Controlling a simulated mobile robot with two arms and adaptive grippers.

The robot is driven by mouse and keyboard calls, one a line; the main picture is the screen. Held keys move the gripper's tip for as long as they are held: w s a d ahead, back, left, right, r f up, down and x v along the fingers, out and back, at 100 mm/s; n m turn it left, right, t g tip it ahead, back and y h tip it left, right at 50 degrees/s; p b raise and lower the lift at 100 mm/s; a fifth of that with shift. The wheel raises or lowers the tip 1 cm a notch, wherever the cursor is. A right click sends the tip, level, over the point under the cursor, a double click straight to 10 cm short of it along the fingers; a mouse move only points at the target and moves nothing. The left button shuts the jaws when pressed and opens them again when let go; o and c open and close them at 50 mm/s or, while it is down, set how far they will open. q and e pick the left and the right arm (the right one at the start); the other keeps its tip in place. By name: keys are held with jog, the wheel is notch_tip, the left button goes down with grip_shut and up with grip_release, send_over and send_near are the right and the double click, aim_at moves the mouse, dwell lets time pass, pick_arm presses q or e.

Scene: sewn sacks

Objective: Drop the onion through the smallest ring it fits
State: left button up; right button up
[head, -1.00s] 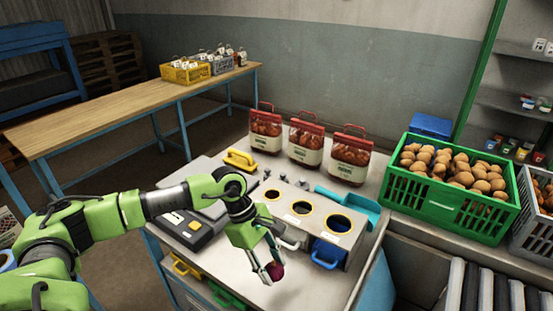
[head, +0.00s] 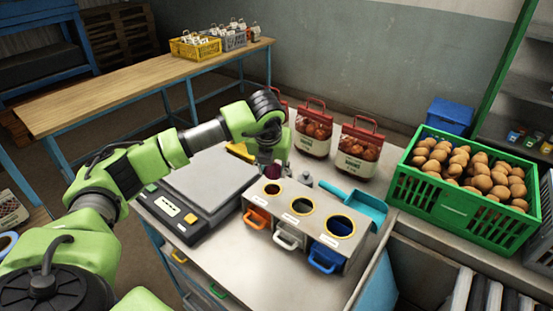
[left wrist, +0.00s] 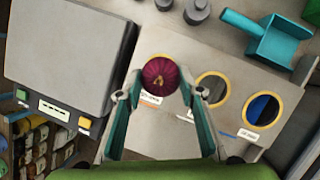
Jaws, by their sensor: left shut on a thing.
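The dark red onion (head: 273,171) is held between the fingertips of my left gripper (head: 276,164), above the left end of the grey ring box (head: 352,254). Three yellow-edged rings are in the box top: the smallest, left ring (head: 264,190), the middle ring (head: 291,207) and the largest, right ring (head: 326,229). In the left wrist view the onion (left wrist: 160,74) covers most of the left ring. The middle ring (left wrist: 198,92) and right ring (left wrist: 246,108) show beside it. The onion looks raised above the box; the exact gap cannot be told. My right gripper is not in view.
Orange (head: 257,218), grey (head: 287,240) and blue (head: 324,260) bins sit under the rings. A scale (head: 195,190) stands left, a teal scoop (head: 362,203) right. Red-topped sacks (head: 357,150) stand behind. A green crate of brown onions (head: 455,207) is further right.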

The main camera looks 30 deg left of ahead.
aim_at(272, 179)
pick_arm(q)
jog(key=shift+w+a+r+n, duration=0.2)
jog(key=shift+w+a+n, duration=0.1)
jog(key=shift+w+n, duration=0.2)
jog(key=shift+s+f+b, duration=0.35)
jog(key=shift+f+b, duration=0.05)
jog(key=shift+f, duration=0.15)
notch_tip(272, 179, down, 4)
jog(key=shift+w+f+b, duration=0.1)
jog(key=shift+b, duration=0.75)
jog(key=shift+f, duration=0.55)
jog(key=o, duration=1.2)
